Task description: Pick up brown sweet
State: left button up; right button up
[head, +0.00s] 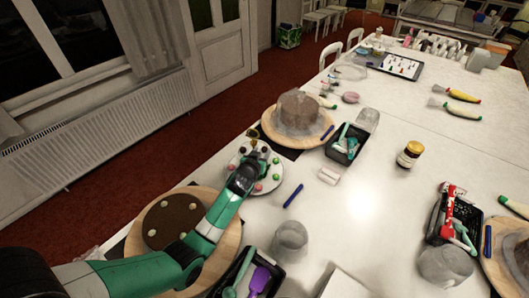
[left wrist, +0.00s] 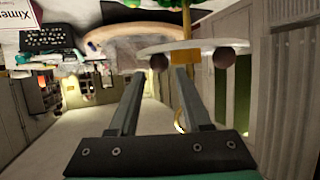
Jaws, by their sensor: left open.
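A white plate (head: 240,157) on the table holds several small round sweets, including a green one (head: 276,161) and pink ones (head: 258,187). My left gripper (head: 253,161) is over this plate and hides part of it. In the left wrist view, the plate rim (left wrist: 205,44) appears edge-on with two dark brown sweets: one (left wrist: 159,61) in line with the gap between the fingertips, the other (left wrist: 224,57) to the right of them. The left gripper (left wrist: 160,74) is open, with nothing visibly held. I cannot tell how far the sweet is from the fingers. My right gripper is not in view.
A brown cake (head: 172,222) on a wooden turntable is at lower left, under my left arm. Another wrapped cake (head: 297,110) on a turntable stands beyond the plate. Black tool trays (head: 347,145), a blue pen (head: 293,196) and a jar (head: 409,154) are to the right.

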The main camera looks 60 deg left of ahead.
aim_at(264, 148)
pick_arm(q)
jog(key=b+x, duration=0.1)
jog(key=x, duration=0.2)
grip_shut()
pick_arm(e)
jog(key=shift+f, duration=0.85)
pick_arm(q)
jog(key=shift+r, duration=0.1)
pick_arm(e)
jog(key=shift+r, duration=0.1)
pick_arm(q)
notch_tip(264, 148, up, 4)
jog(key=shift+r+p, duration=0.1)
jog(key=shift+p, duration=1.1)
jog(key=s+d+p, duration=0.3)
jog(key=s+d, duration=0.9)
jog(key=d, duration=0.1)
jog(key=shift+d+f, duration=0.2)
jog(key=shift+f, duration=0.25)
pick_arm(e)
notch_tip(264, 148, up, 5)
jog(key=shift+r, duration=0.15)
